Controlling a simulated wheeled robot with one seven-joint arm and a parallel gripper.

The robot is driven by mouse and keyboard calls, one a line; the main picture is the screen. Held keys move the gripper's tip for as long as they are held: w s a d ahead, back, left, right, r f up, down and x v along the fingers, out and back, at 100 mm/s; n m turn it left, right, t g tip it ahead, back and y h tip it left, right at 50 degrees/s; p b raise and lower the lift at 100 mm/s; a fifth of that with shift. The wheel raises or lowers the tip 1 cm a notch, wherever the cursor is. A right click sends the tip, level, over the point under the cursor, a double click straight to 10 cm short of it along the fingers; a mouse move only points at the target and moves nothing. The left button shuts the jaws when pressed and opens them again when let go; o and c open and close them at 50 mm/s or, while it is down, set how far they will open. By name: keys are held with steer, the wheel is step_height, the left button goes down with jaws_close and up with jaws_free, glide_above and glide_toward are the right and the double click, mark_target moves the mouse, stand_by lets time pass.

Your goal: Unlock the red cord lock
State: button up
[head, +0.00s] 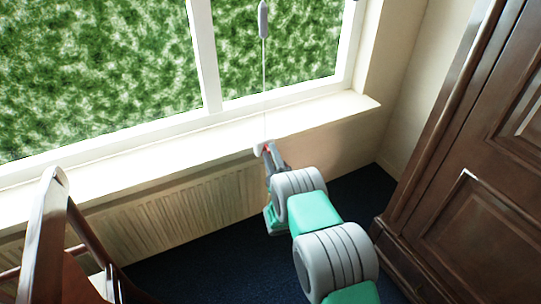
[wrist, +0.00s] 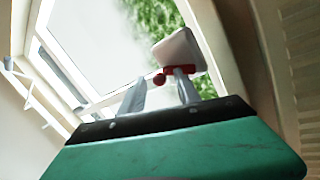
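The red cord lock (wrist: 175,71) shows in the wrist view as a red piece with a small round knob (wrist: 159,80) on its left. A white block (wrist: 180,48) sits right behind it. In the head view the lock is a small red spot (head: 266,147) by the window sill, partly hidden by my gripper (head: 270,157). In the wrist view my gripper (wrist: 159,84) has its two fingers apart. The knob shows between the fingertips, and the right fingertip overlaps the red piece. I cannot tell whether they touch.
A thin cord (head: 264,90) runs down from a grey handle (head: 263,20) in front of the window to the lock area. The sill (head: 160,150) and radiator (head: 170,215) lie close by. A dark wardrobe (head: 470,170) stands at right, a wooden chair (head: 45,230) at left.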

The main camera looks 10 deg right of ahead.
steer(key=b+v, duration=0.1)
steer(key=v, duration=0.7)
steer(key=shift+w, duration=0.1)
steer(key=w+d+r+m+g+h+p, duration=0.25)
steer(key=d+r+m+p, duration=0.2)
steer(key=r, duration=0.35)
steer(key=w+d+r+m+g+h+p, duration=0.25)
steer(key=r+m+h, duration=0.2)
steer(key=r, duration=0.35)
steer(key=s+d+r+m+g+p, duration=0.1)
steer(key=s+r+m+g+p, duration=0.3)
steer(key=r, duration=0.2)
steer(key=s+a+r+m+g+y+p, duration=0.1)
steer(key=s+a+r+g+p, duration=0.1)
steer(key=s, duration=0.8)
steer(key=s+a+r+m+g+y+p, duration=0.1)
steer(key=s+a+r+g+p, duration=0.1)
steer(key=s, duration=0.9)
steer(key=s+a+r+g+y+p, duration=0.1)
steer(key=s+r+g, duration=0.4)
steer(key=s, duration=0.5)
steer(key=a+p, duration=0.1)
steer(key=p, duration=0.1)
steer(key=shift+s+a+r+m+g+p, duration=0.3)
steer(key=shift+s+a+r+m+p, duration=0.05)
steer(key=shift+r+m+p, duration=0.05)
